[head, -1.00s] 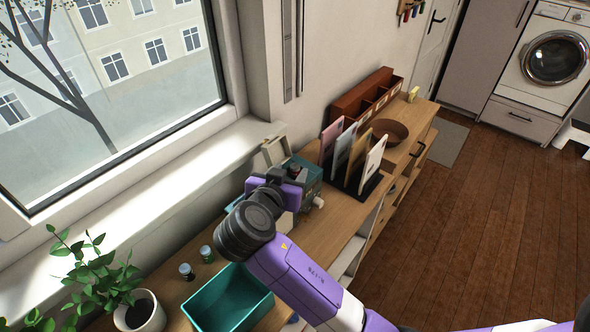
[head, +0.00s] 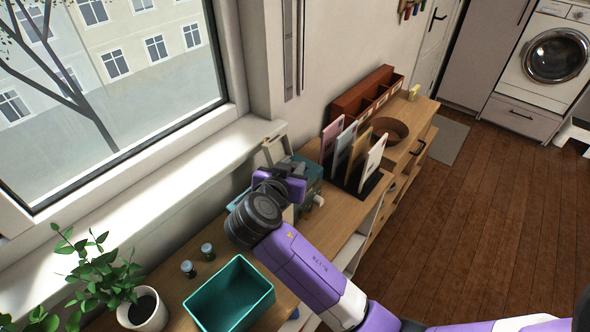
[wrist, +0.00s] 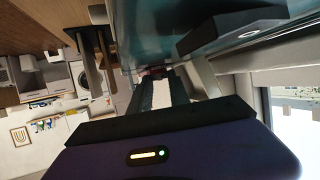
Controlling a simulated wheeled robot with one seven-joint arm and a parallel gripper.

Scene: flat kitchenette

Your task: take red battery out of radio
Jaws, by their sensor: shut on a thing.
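The radio (head: 312,178) is a teal box with a pale knob on the wooden counter below the window, partly hidden by my arm. Its teal surface (wrist: 200,22) fills the top of the wrist view. My gripper (wrist: 158,76) is shut, its dark fingers with a pale strip between them reaching close to the radio. A small reddish thing, apparently the red battery (wrist: 153,71), shows at the fingertips, mostly hidden. In the head view, my purple wrist covers the fingertips, so I cannot tell how far the battery is in or out of the radio.
An empty teal tray (head: 262,290) stands on the counter near my arm. An upright card rack (head: 372,160) and a brown bowl (head: 389,130) lie beyond the radio.

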